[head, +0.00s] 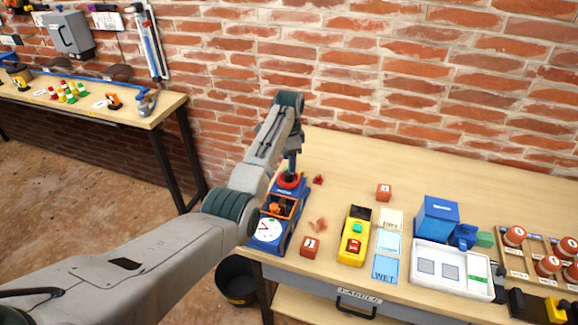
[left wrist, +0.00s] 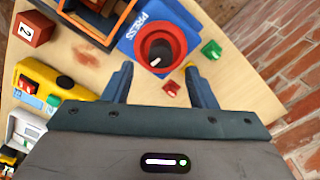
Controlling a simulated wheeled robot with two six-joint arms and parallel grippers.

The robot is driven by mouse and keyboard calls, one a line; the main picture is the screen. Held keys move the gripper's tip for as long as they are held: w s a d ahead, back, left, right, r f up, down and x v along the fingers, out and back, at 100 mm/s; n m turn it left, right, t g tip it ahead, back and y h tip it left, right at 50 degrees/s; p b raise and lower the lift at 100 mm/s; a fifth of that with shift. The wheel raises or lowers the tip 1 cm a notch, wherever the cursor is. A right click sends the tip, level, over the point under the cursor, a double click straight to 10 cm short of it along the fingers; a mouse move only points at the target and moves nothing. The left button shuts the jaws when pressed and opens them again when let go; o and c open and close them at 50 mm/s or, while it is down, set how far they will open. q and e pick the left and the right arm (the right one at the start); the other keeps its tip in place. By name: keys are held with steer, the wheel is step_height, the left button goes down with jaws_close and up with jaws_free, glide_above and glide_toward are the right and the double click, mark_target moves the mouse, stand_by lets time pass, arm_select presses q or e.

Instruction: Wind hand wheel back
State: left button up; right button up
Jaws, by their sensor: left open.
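The red hand wheel (head: 289,183) sits on the blue press (head: 267,232) at the left end of the workbench. In the left wrist view the wheel (left wrist: 181,45) is a red ring around a dark centre, with a small yellow part at its lower right edge. The blue press (left wrist: 126,38) bears the word PRESS. My left gripper (left wrist: 160,70) is open. In the head view the left gripper (head: 291,163) points down above the wheel and partly hides it. I cannot tell whether a finger touches the yellow part. My right gripper is not in view.
A numbered red block (head: 310,246), a yellow device (head: 355,237), a white tray (head: 452,270) and a blue box (head: 436,217) stand along the bench. A black bucket (head: 237,282) is on the floor. The bench's back (head: 350,160) is clear before the brick wall.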

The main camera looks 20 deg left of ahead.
mark_target(289, 177)
arm_select(q)
steer(key=shift+f+p, duration=0.3)
steer(key=shift+f, duration=2.05)
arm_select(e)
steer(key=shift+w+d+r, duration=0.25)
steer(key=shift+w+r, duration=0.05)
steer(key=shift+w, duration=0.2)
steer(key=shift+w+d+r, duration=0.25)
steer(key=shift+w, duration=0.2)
arm_select(q)
steer(key=shift+c, duration=0.2)
steer(key=c, duration=0.9)
steer(key=shift+c, duration=0.2)
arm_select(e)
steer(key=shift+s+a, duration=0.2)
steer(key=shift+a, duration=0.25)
